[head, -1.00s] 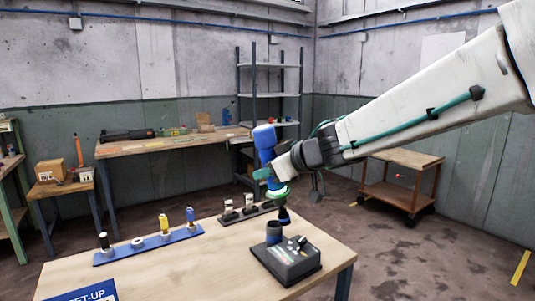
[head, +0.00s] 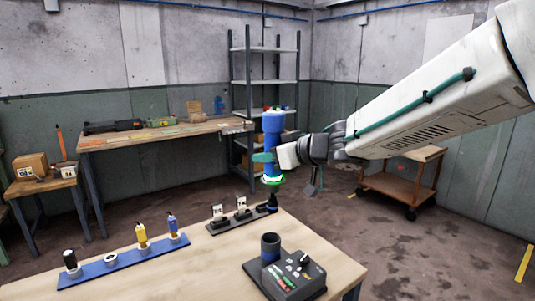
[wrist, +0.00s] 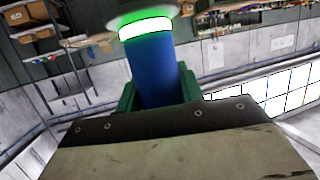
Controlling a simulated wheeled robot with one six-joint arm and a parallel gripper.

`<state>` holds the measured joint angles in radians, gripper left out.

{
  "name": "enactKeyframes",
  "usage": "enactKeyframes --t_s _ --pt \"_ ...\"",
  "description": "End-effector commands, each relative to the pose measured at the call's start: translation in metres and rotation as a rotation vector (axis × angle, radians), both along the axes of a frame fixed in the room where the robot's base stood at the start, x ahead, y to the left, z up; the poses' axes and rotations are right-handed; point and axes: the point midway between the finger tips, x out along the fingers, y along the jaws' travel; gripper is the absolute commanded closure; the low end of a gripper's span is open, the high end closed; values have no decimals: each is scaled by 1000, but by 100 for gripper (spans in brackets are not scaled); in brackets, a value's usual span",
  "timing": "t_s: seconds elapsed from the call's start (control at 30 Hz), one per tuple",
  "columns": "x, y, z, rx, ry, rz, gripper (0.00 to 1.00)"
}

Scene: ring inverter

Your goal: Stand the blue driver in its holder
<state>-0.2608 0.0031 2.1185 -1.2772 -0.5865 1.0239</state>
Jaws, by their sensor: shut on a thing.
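The blue driver (head: 273,133) has a blue body, a glowing green ring (head: 272,181) low on it and a dark tip below. My gripper (head: 271,156) is shut around its middle, with green finger pads, and holds it nearly upright in the air. In the wrist view the driver (wrist: 156,72) sits between the green fingers, ring outward. The holder looks to be the dark box with a round open cup (head: 270,246) with a blue band, near the table's right edge. In the head view the driver appears above and beyond the cup, apart from it.
A blue rail (head: 125,262) with small bottles and a ring stands at the left of the wooden table (head: 190,275). A dark rack (head: 238,225) with pale-topped items stands behind the cup. A workbench, shelf and cart are farther back.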

Motion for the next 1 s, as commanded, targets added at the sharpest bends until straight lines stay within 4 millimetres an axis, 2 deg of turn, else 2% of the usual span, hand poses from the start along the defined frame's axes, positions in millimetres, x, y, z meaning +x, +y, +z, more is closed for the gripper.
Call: enactKeyframes --t_s 0.27,1.0 --pt "-3 4 2 -3 3 12 92" --pt "-2 1 -74 -3 6 8 92"
